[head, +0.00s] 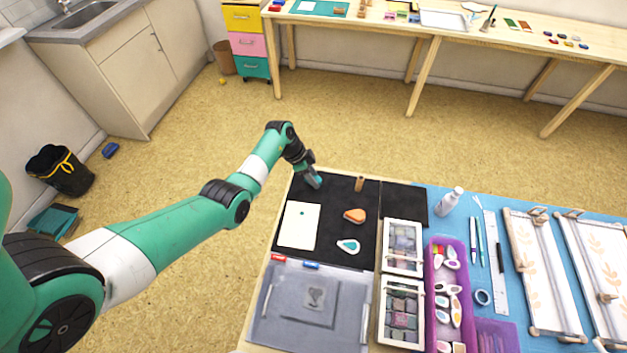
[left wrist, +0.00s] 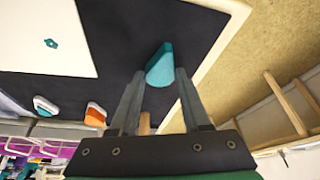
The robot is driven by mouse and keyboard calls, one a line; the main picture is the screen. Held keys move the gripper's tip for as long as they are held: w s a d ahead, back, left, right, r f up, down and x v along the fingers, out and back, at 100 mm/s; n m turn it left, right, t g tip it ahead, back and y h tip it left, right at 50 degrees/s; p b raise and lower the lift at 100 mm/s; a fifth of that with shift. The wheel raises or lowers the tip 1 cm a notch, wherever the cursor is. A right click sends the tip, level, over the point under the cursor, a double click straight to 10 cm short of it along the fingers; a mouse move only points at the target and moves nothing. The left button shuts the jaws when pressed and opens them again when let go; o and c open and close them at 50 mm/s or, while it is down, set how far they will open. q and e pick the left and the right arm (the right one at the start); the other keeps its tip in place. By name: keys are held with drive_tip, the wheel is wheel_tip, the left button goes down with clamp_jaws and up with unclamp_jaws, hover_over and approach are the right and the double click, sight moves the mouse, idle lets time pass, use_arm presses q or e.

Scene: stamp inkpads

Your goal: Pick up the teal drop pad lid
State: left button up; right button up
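The teal drop pad lid (left wrist: 160,66) is a drop-shaped teal piece on the black mat (head: 335,193), near the mat's far left corner. In the left wrist view my left gripper (left wrist: 160,72) is open, with one finger on each side of the lid and a small gap seen on both sides. The teal drop pad (head: 348,246) lies uncovered on the mat, its teal ink showing; it also appears in the left wrist view (left wrist: 45,106). My right gripper is not in view.
A white card (head: 299,225) with a small teal mark lies on the mat. An orange pad (head: 354,215) and a wooden stamp (head: 360,184) stand nearby. Ink pad trays (head: 384,272) and a purple tray (head: 431,300) are to the right. The table's left edge is close.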

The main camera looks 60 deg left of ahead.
use_arm(q)
clamp_jaws()
